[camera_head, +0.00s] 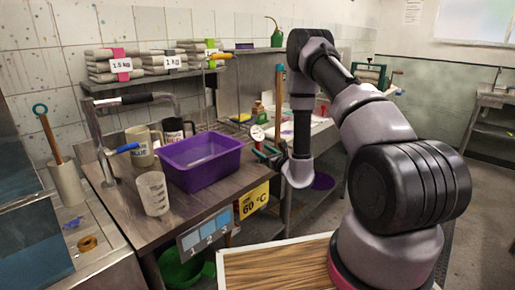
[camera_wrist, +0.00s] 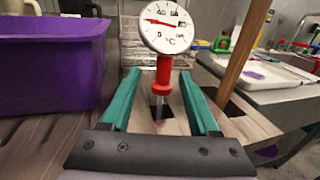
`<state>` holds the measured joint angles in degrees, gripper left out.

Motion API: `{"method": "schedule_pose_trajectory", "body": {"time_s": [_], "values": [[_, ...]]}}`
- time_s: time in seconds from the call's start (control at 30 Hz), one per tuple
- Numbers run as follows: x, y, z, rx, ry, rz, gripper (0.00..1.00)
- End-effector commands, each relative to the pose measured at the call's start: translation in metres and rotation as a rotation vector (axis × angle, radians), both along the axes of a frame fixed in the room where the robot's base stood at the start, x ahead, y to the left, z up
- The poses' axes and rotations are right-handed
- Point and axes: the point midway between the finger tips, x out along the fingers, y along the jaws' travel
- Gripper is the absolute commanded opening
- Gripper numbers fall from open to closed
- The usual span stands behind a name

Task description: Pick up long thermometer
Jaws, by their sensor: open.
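The long thermometer (camera_wrist: 165,27) has a round white dial marked °C, a red collar and a thin metal stem. In the wrist view it stands upright between and beyond the teal fingers of my gripper (camera_wrist: 160,110). The fingers are open, one on each side of the stem. I cannot tell if they touch it. In the head view the thermometer dial (camera_head: 258,132) shows at the right end of the bench, beside the purple tub, with my gripper (camera_head: 266,153) close to it. The lower end of the stem is hard to make out.
The purple tub (camera_head: 201,160) stands left of my gripper, and its wall fills the upper left of the wrist view. A wooden stick (camera_wrist: 243,45) rises close on the right in the wrist view.

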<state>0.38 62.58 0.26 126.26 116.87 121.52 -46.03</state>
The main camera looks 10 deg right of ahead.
Motion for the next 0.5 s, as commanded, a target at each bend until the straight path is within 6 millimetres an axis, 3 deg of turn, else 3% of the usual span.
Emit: {"method": "schedule_pose_trajectory", "body": {"time_s": [0.1,0.33,0.5], "values": [[0.017,0.007,0.001,-0.002,-0.004,0.003,0.61],[0.034,0.012,0.001,0.0,-0.002,0.004,0.61],[0.06,0.017,0.002,-0.001,-0.003,0.003,0.61]]}}
